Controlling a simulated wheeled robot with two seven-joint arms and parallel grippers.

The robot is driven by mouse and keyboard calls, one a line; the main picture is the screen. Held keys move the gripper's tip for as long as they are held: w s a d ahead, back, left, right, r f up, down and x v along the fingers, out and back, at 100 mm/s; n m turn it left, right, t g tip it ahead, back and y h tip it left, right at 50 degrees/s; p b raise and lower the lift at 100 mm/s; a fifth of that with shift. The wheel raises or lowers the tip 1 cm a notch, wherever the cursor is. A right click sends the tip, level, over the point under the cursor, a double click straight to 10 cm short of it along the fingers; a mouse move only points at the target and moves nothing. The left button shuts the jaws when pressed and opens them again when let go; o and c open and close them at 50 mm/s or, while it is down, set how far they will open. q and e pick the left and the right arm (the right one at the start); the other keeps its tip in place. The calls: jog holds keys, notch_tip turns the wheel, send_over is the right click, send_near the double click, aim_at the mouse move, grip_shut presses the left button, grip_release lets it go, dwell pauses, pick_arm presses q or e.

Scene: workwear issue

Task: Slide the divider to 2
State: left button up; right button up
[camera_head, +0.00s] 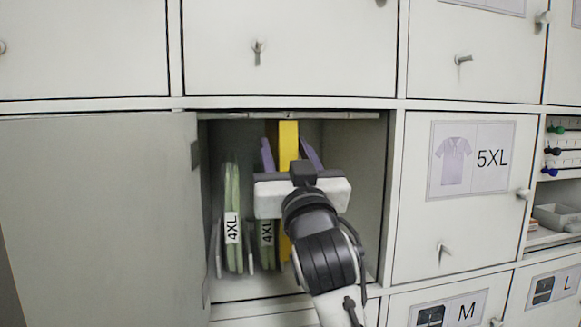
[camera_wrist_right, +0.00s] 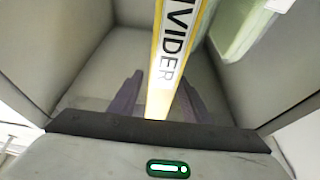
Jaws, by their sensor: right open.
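The yellow divider (camera_head: 289,133) stands upright inside the open compartment, to the right of the green packs. In the right wrist view the divider (camera_wrist_right: 175,50) carries a partly visible "DIVIDER" label. My right gripper (camera_head: 284,148) is inside the compartment mouth, open, with one purple finger on each side of the divider. The wrist view shows the fingers (camera_wrist_right: 160,97) apart from the divider, with a gap on both sides. My wrist hides the divider's middle in the head view. I can read no number 2. My left gripper is not in view.
Green packs labelled 4XL (camera_head: 232,195) stand left of the divider. The compartment's right part looks empty. Its door (camera_head: 100,210) is swung open to the left. Closed doors surround it, including the 5XL door (camera_head: 465,225) with knobs. A shelf with a grey bin (camera_head: 556,217) is far right.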

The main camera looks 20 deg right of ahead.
jog(key=b+v, duration=0.2)
jog(key=v, duration=0.6)
jog(key=shift+s, duration=0.35)
jog(key=shift+f, duration=0.2)
